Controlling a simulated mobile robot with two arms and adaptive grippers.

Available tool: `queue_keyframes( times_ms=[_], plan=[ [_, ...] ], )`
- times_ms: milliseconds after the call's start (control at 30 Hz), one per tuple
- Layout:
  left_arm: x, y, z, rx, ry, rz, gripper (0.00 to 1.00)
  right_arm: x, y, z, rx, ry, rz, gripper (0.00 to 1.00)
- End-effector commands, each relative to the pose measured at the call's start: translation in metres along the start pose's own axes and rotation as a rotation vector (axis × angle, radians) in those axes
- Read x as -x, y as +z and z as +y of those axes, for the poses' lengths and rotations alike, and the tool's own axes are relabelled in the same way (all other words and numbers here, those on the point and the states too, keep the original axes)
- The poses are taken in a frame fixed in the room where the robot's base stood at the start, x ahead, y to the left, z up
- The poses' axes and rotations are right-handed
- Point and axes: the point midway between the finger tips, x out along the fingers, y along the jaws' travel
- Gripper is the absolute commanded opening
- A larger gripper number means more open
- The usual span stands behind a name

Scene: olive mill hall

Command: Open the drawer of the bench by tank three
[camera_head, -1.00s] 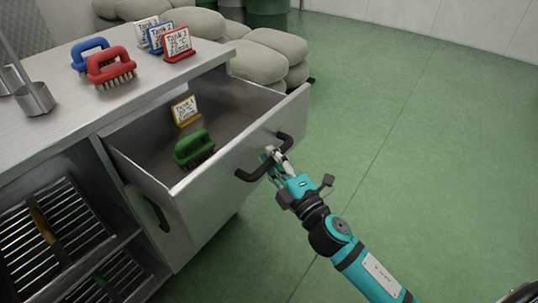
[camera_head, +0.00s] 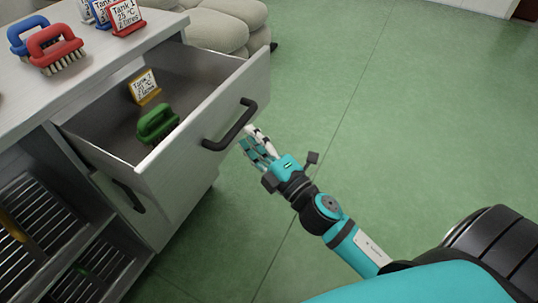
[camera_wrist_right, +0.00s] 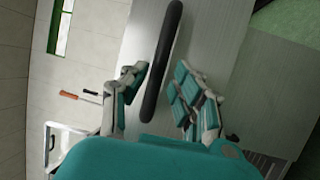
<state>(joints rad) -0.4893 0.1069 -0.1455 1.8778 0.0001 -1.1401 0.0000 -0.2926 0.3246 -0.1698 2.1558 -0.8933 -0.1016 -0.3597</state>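The drawer (camera_head: 203,133) of the metal bench (camera_head: 60,110) stands pulled out, its inside visible from above. Its front carries a black bar handle (camera_head: 232,127), which also shows in the right wrist view (camera_wrist_right: 162,62). My right gripper (camera_head: 254,139) is just outside the handle, to its right in the head view, and looks clear of it. In the wrist view its fingers (camera_wrist_right: 158,92) are spread and empty, with the handle ahead between them. In the drawer are a green brush (camera_head: 157,123) and a yellow-framed sign (camera_head: 144,86). My left gripper is out of view.
A blue brush (camera_head: 27,33), a red brush (camera_head: 55,48) and framed signs, including a red one reading Tank 1 (camera_head: 125,16), stand on the bench top. Slatted shelves (camera_head: 40,225) are below. Pale sacks (camera_head: 225,25) lie behind. Green floor (camera_head: 400,110) to the right is clear.

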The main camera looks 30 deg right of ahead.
Motion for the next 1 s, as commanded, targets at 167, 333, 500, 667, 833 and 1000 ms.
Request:
queue_keyframes(
  times_ms=[167,333,500,667,833,1000],
  plan=[
    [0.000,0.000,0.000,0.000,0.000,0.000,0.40,0.035,0.000,-0.001,-0.004,-0.003,-0.005,0.28],
    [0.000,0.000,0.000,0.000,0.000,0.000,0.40,0.057,0.000,-0.001,-0.002,-0.001,-0.002,0.28],
    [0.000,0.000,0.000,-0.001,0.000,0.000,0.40,0.066,0.000,0.000,0.001,0.001,-0.001,0.28],
    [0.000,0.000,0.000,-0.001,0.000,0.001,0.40,0.067,0.000,0.000,0.002,0.001,0.000,0.28],
    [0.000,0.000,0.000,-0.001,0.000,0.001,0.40,0.067,0.000,0.000,0.002,0.001,0.000,0.28],
    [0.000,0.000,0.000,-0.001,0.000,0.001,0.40,0.067,0.000,0.000,0.001,0.001,0.000,0.28]
  ],
)
